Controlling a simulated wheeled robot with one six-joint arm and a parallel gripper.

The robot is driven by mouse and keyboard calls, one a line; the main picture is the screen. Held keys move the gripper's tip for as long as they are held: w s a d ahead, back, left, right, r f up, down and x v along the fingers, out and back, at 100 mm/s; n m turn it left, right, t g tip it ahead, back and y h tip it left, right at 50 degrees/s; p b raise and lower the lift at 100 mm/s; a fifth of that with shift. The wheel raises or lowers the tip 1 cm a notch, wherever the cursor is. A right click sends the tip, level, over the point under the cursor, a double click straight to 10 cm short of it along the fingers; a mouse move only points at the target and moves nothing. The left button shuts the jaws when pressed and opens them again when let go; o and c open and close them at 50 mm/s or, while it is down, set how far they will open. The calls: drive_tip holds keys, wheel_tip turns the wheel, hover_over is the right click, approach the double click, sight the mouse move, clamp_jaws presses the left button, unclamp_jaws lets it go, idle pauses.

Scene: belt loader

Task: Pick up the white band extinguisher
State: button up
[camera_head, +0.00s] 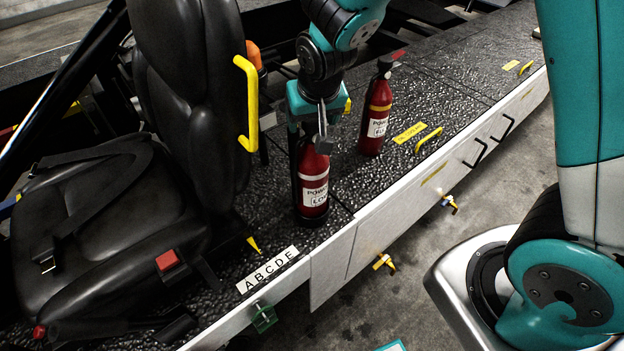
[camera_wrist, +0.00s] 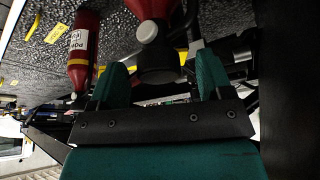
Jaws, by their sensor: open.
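The white band extinguisher (camera_head: 314,182) is a red bottle with a pale band and a white label, standing upright on the black textured deck beside the seat. My gripper (camera_head: 320,122) is just above it, pointing down, with its jaws open around or close over the valve end. In the wrist view the bottle (camera_wrist: 151,30) shows at the top centre, its dark end toward the gap between the teal fingers (camera_wrist: 160,74). I cannot tell whether the fingers touch it.
A second red extinguisher (camera_head: 375,118) with a yellow band stands behind to the right; it also shows in the wrist view (camera_wrist: 83,48). The black seat (camera_head: 190,90) with a yellow handle (camera_head: 247,104) is close on the left. Deck beyond the second extinguisher is mostly clear.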

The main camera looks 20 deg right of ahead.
drive_tip(key=shift+p+x, duration=0.35)
drive_tip(key=shift+x, duration=1.2)
drive_tip(key=shift+r, duration=0.1)
clamp_jaws()
